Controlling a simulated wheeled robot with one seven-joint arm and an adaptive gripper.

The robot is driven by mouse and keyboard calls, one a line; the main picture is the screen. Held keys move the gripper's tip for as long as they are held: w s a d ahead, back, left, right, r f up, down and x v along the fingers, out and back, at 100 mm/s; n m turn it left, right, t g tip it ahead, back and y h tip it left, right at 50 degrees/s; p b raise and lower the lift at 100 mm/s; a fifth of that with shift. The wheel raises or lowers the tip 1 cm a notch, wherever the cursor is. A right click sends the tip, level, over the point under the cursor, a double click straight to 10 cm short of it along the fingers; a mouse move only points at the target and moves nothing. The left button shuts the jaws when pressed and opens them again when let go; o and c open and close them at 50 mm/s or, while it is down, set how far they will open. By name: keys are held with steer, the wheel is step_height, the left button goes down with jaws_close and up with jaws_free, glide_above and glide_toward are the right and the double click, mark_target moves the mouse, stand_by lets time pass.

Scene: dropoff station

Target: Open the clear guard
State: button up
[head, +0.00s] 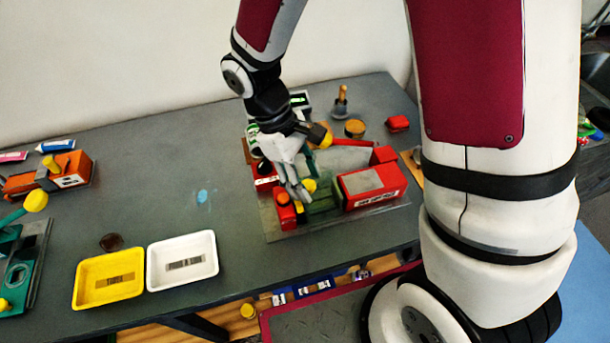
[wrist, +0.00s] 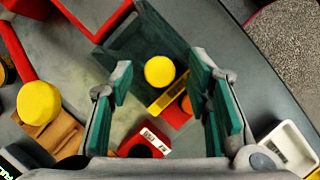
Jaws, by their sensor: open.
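A red machine (head: 372,186) stands on a grey plate near the table's front edge. A dark green, see-through-looking panel (head: 324,198), which seems to be the clear guard, lies low between its red blocks; it also shows in the wrist view (wrist: 138,42). A round yellow knob (head: 309,186) sits at the panel's edge. My gripper (head: 303,195) is at the knob, pointing down. In the wrist view the open fingers (wrist: 165,90) stand on either side of the yellow knob (wrist: 160,71), with gaps on both sides. Whether the knob is fixed to the panel is unclear.
A yellow tray (head: 86,299) and a white tray (head: 157,284) lie to the left. A teal fixture (head: 42,240) and an orange device (head: 24,184) stand further left. A stamp (head: 341,103) and a red block (head: 398,123) are behind.

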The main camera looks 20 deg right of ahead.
jaws_close()
steer(key=d+p, duration=0.1)
steer(key=d, duration=1)
steer(key=shift+p, duration=0.3)
steer(key=shift+w, duration=0.1)
jaws_free()
steer(key=shift+r, duration=0.15)
steer(key=v, duration=1.1)
steer(key=shift+a+r, duration=0.15)
steer(key=shift+r, duration=0.2)
